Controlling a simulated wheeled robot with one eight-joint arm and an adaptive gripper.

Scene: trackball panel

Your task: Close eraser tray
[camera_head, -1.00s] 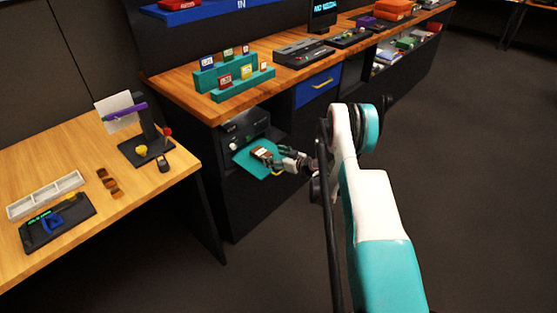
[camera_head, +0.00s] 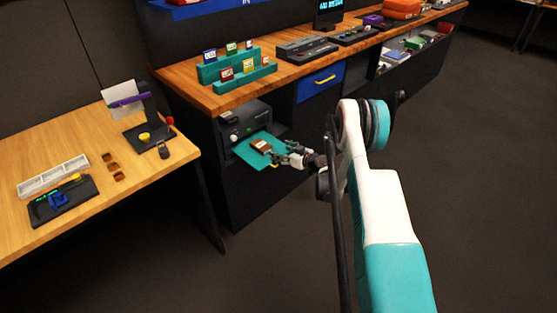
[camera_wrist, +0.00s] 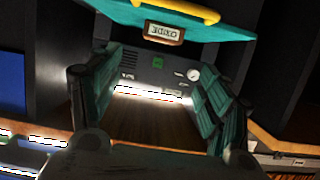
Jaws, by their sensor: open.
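The eraser tray (camera_head: 245,154) is a flat teal plate sticking out of a dark eraser unit (camera_head: 246,121) in the desk's open bay. A small brown labelled piece (camera_head: 261,145) lies on it. In the wrist view the scene looks upside down: the tray (camera_wrist: 115,14) spans the top, with its yellow handle (camera_wrist: 180,11) and the labelled piece (camera_wrist: 164,33). The unit's front (camera_wrist: 155,64) shows a green mark, a round dial and a lit slot. My gripper (camera_head: 277,158) is open at the tray's outer end. Its teal fingers (camera_wrist: 152,105) have nothing between them. Contact with the tray is unclear.
The wooden desktop (camera_head: 215,99) overhangs the bay and holds a teal card rack (camera_head: 236,75). A blue drawer (camera_head: 319,82) with a yellow handle is to the right. A side table (camera_head: 150,173) stands left. The floor (camera_head: 280,255) in front is clear.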

